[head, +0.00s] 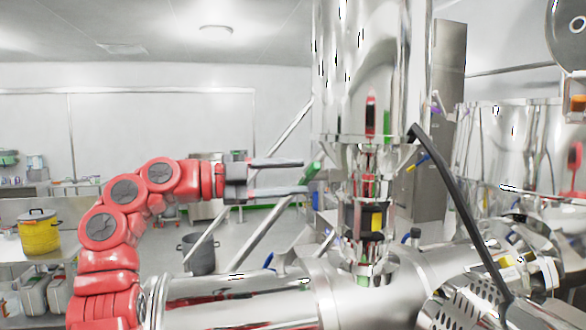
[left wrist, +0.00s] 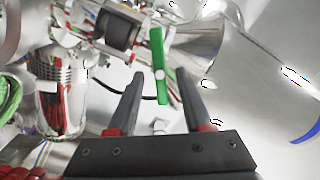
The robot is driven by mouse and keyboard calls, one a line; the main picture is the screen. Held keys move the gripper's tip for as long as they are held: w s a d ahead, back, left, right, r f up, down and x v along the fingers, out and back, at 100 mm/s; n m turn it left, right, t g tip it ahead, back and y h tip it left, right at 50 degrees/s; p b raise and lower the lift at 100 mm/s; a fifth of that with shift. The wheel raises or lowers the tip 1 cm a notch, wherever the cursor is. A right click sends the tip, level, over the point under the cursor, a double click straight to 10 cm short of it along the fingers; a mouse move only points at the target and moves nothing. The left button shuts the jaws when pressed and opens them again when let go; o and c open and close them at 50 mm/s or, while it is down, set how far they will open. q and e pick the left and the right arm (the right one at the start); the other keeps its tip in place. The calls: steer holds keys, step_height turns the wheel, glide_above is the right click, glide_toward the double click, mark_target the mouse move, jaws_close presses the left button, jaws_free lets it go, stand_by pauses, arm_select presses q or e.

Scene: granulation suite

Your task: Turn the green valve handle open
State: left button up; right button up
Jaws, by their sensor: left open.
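The green valve handle (head: 313,171) is a short bar on the steel vessel's lower outlet, left of the vertical pipe in the head view. It leans there, its top end to the right. My right gripper is not in view.
The steel vessel (head: 370,75) hangs above the outlet pipe. A large horizontal steel drum (head: 335,290) lies below. A slanted black bar (head: 455,190) crosses on the right. A yellow pot (head: 39,235) stands on a left bench, and a grey bin (head: 198,254) on the floor.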

arm_select(q)
steer(key=shift+w+d, duration=0.15)
steer(key=shift+d, duration=0.4)
steer(key=shift+a, duration=0.2)
steer(key=shift+c, duration=1)
jaws_close()
